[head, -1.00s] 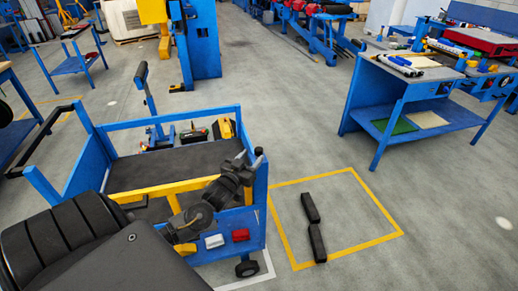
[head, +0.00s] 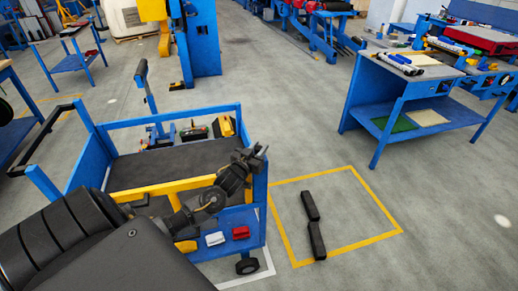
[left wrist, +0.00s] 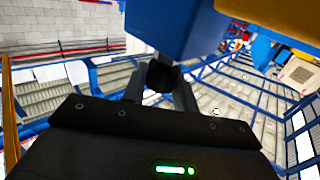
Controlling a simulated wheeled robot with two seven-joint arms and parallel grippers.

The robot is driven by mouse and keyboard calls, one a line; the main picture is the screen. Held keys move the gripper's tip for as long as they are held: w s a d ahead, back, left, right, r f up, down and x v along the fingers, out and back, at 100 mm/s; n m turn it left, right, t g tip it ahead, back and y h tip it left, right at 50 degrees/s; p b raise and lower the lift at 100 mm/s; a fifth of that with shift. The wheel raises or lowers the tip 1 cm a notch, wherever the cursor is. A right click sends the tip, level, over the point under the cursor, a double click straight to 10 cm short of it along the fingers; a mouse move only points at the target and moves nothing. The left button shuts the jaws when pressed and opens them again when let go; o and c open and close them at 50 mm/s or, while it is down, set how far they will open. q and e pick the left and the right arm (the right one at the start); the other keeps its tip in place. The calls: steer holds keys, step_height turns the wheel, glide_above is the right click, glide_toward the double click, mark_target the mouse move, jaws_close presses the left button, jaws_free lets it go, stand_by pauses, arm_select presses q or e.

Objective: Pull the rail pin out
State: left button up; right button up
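The blue cart (head: 90,165) stands at the left, with a yellow rail (head: 165,187) along its near side. My left gripper (head: 261,149) is at the top of the cart's near right post (head: 260,190). Its two fingers show apart. In the left wrist view a dark round knob (left wrist: 163,75), probably the rail pin's head, lies between the fingertips of my left gripper (left wrist: 160,88), under a blue part (left wrist: 172,25). I cannot tell whether the fingers touch it. The pin's shaft is hidden. My right gripper is not in view.
A blue workbench (head: 405,95) stands at the right. White and red boxes (head: 228,236) sit low on the cart's near side.

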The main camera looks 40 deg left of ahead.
mark_target(259, 148)
arm_select(q)
jaws_close()
step_height(259, 148, up, 3)
steer(key=p, duration=0.3)
steer(key=shift+r, duration=0.2)
steer(key=shift+a+f, duration=0.1)
steer(key=shift+f, duration=0.05)
steer(key=o, duration=0.6)
jaws_free()
steer(key=shift+c, duration=0.2)
steer(key=shift+o, duration=1.3)
